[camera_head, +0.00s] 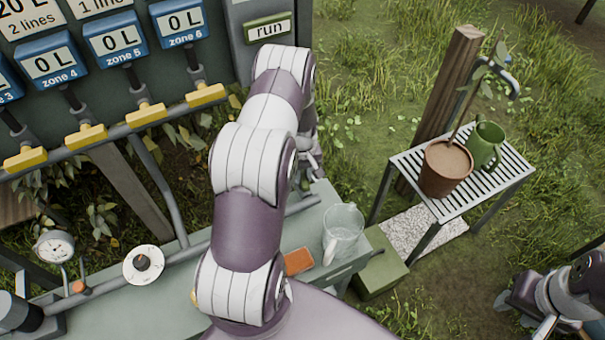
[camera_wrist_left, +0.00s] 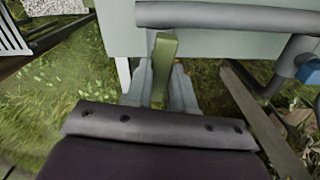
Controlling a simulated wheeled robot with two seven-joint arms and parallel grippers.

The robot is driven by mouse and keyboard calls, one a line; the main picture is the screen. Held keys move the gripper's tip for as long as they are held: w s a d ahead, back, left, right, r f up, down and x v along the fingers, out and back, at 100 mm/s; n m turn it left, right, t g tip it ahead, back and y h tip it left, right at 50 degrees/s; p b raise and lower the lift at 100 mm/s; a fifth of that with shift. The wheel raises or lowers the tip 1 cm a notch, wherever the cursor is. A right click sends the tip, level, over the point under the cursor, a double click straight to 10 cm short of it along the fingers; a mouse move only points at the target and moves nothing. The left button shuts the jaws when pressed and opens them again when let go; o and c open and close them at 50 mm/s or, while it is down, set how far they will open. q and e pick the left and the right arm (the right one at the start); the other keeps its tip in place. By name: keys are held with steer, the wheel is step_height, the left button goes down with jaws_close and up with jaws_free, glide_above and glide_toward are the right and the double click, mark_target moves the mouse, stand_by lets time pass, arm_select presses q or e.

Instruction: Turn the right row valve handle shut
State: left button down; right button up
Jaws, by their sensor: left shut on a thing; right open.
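My left arm reaches up the middle of the head view and bends over the bench. Its gripper (camera_head: 309,168) is mostly hidden behind the arm, at the right end of a grey pipe. In the left wrist view, the left gripper (camera_wrist_left: 161,85) is shut on a green valve handle (camera_wrist_left: 164,58), with one finger on each side. The handle stands beside a grey pipe (camera_wrist_left: 225,17). In the head view the handle is almost wholly hidden. My right gripper (camera_head: 546,327) is open and empty at the bottom right, well away from the pipes.
Yellow zone handles (camera_head: 147,115) line a sloping pipe under the panel showing "run" (camera_head: 268,28). A clear jug (camera_head: 343,233) and an orange-brown block (camera_head: 298,261) stand on the bench close to my left arm.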

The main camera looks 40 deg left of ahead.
mark_target(303, 177)
arm_select(q)
steer(key=m+b, duration=0.1)
steer(key=m, duration=0.3)
steer(key=m+b, duration=0.1)
steer(key=m, duration=0.6)
steer(key=shift+m+b, duration=0.3)
steer(key=shift+w+m, duration=0.1)
steer(key=shift+m, duration=1.9)
steer(key=shift+r, duration=0.1)
steer(key=c, duration=1)
jaws_free()
steer(key=shift+o, duration=0.2)
step_height(303, 177, up, 13)
steer(key=b, duration=0.2)
steer(key=shift+f, duration=0.2)
